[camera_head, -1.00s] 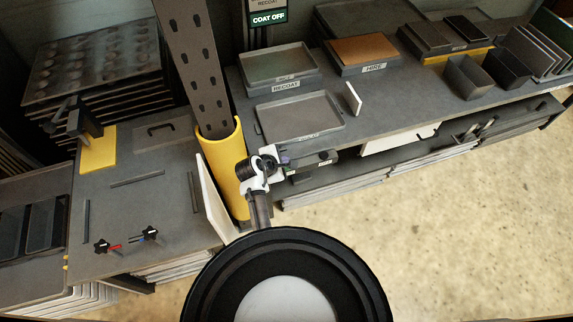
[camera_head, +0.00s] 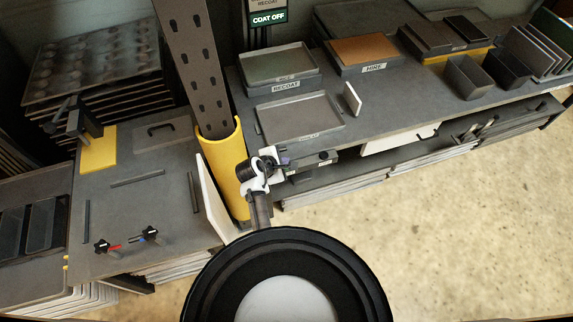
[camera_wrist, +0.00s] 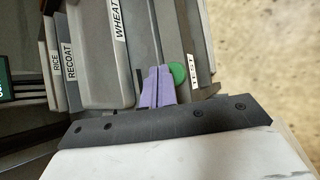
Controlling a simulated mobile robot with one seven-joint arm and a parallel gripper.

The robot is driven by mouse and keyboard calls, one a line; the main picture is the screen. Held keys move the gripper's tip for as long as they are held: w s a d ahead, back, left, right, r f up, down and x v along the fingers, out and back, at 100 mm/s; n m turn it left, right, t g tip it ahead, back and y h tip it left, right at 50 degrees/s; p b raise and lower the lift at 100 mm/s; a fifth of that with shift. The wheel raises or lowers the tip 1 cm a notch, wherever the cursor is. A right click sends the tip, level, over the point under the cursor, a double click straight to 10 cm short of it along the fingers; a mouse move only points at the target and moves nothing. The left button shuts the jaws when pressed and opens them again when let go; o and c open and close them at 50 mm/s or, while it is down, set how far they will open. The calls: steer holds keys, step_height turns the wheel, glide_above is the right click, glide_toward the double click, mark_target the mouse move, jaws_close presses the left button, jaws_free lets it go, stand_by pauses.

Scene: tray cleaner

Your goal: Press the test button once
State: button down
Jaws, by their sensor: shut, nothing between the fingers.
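The green round test button (camera_wrist: 178,73) shows in the wrist view, beside a white TEST label (camera_wrist: 194,70) on a grey front face. My gripper (camera_wrist: 158,78) has lavender fingers held together with nothing between them. The fingertips are just left of the button in that view and overlap its edge. I cannot tell whether they touch it. In the head view my gripper (camera_head: 284,161) is at the front edge of the bench, below the front tray, and the button is not clearly visible there.
A yellow post guard (camera_head: 222,165) and an upright white panel (camera_head: 210,195) are close left of my arm. The floor (camera_head: 460,230) at right is clear.

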steer(key=shift+f, duration=0.7)
stand_by(0.6)
steer(key=shift+r, duration=0.1)
steer(key=shift+r+p, duration=0.85)
steer(key=shift+p, duration=0.15)
step_height(320, 180, up, 3)
steer(key=shift+f+p, duration=0.1)
steer(key=shift+p, duration=0.9)
steer(key=shift+r, duration=1.1)
steer(key=shift+s+f, duration=0.1)
